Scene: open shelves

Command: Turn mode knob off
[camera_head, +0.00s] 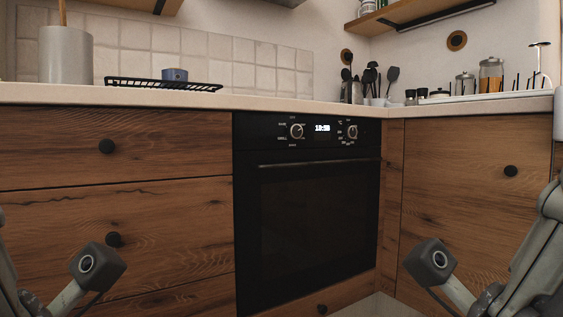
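A black built-in oven (312,220) is set between wooden cabinets in the middle of the view. Its control panel has a left knob (296,131) and a right knob (352,131), on either side of a lit clock display (322,128). Small word-like labels ring the left knob, so it looks like the mode knob; the exact setting is too small to read. Parts of both my arms show at the lower left and lower right, well in front of the oven and apart from the knobs. No gripper fingers are visible on either arm.
The oven door is closed, with a long handle (312,163) below the panel. Wooden drawers with black knobs (107,146) stand left, a wooden cabinet (455,190) right. The countertop (200,98) above holds a black rack, a pot, utensils and jars. The space before the panel is clear.

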